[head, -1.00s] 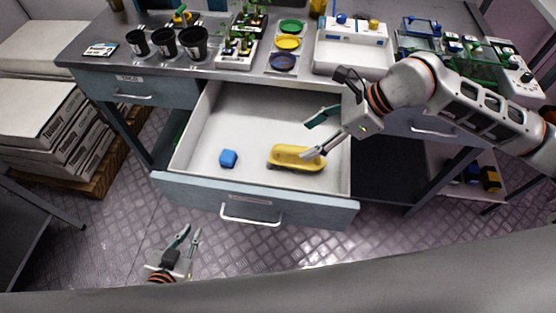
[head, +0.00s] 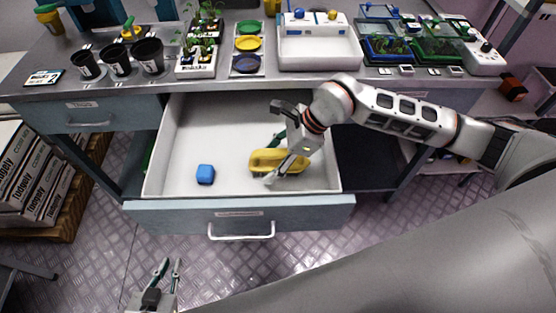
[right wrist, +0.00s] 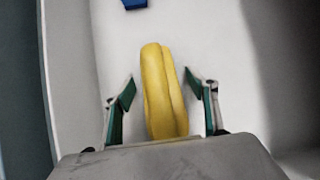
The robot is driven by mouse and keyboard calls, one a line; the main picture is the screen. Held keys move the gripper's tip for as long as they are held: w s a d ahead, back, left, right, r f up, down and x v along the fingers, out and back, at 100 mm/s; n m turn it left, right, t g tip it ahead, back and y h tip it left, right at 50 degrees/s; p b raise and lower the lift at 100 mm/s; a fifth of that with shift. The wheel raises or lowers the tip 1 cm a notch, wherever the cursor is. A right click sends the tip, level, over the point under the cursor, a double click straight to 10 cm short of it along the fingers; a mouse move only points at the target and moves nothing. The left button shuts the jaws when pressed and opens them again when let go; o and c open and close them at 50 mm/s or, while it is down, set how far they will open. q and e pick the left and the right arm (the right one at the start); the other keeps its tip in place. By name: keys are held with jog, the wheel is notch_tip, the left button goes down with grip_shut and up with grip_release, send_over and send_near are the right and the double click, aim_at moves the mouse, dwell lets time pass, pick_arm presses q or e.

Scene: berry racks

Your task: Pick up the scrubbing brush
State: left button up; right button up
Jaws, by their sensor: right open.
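The scrubbing brush (head: 264,160) is yellow and lies in the open drawer (head: 160,180), right of its middle. In the right wrist view the brush (right wrist: 160,90) lies lengthwise between the fingers of my right gripper (right wrist: 159,88). Both fingers are spread, with a gap on each side of the brush. In the head view my right gripper (head: 273,158) reaches down into the drawer over the brush and hides part of it. My left gripper (head: 168,264) is open and empty in front of the drawer, low in the view.
A blue block (head: 206,174) lies in the drawer left of the brush and also shows in the right wrist view (right wrist: 134,3). The bench top (head: 205,85) above holds black pots (head: 148,55), coloured dishes (head: 248,44) and a white tray (head: 320,48). Drawer walls surround the brush.

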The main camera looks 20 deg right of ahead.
jog(key=shift+a+f, duration=0.25)
jog(key=shift+f, duration=0.15)
jog(key=c, duration=1.3)
notch_tip(320, 180, up, 20)
jog(key=p, duration=0.1)
jog(key=shift+o, duration=1)
